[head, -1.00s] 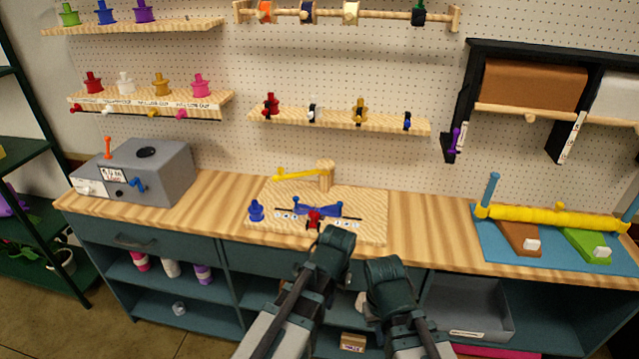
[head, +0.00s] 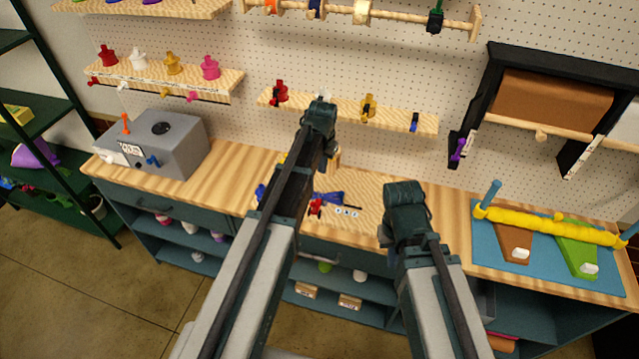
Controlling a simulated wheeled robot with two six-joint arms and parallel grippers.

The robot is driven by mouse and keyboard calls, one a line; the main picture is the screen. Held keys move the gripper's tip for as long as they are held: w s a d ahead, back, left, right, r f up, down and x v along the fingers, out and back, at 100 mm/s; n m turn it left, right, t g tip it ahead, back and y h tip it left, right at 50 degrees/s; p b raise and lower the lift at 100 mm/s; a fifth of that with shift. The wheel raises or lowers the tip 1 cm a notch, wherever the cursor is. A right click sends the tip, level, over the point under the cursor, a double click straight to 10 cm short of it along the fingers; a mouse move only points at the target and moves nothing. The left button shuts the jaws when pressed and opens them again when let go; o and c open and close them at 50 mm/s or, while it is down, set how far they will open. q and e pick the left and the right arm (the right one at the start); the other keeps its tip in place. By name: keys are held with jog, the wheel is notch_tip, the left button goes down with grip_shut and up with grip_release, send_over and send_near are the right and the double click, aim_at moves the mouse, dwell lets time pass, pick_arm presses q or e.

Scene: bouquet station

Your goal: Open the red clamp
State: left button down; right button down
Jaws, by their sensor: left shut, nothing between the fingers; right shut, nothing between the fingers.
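The red clamp cannot be singled out with certainty. A small red piece (head: 315,208) sits beside a blue bow-shaped fixture (head: 331,198) on the pale wooden board (head: 375,188). A red-and-black piece (head: 279,93) also stands at the left end of the middle wall shelf. My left gripper (head: 320,112) is shut and empty, raised in front of that shelf, right of the red-and-black piece and apart from it in the picture. Its arm hides the left part of the board. My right gripper (head: 404,192) is shut and empty, in front of the board's right side.
A grey box (head: 180,150) with coloured levers stands on the left of the counter. A blue mat (head: 485,235) with a yellow roller (head: 550,225) lies at the right. Bare counter (head: 450,205) shows between board and mat.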

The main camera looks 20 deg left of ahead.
dwell(0.4)
pick_arm(q)
jog(key=f+b, duration=0.3)
jog(key=s+f+b, duration=0.1)
jog(key=f+b, duration=0.3)
jog(key=a+f+b, duration=0.1)
jog(key=f+b, duration=0.3)
jog(key=shift+s+a+f, duration=0.1)
jog(key=shift+s+f, duration=0.05)
jog(key=shift+s, duration=0.15)
jog(key=shift+s+a, duration=0.1)
jog(key=shift+s+b, duration=0.1)
jog(key=shift+b, duration=0.2)
jog(key=shift+s, duration=0.15)
jog(key=shift+s+t, duration=0.2)
jog(key=shift+t, duration=0.2)
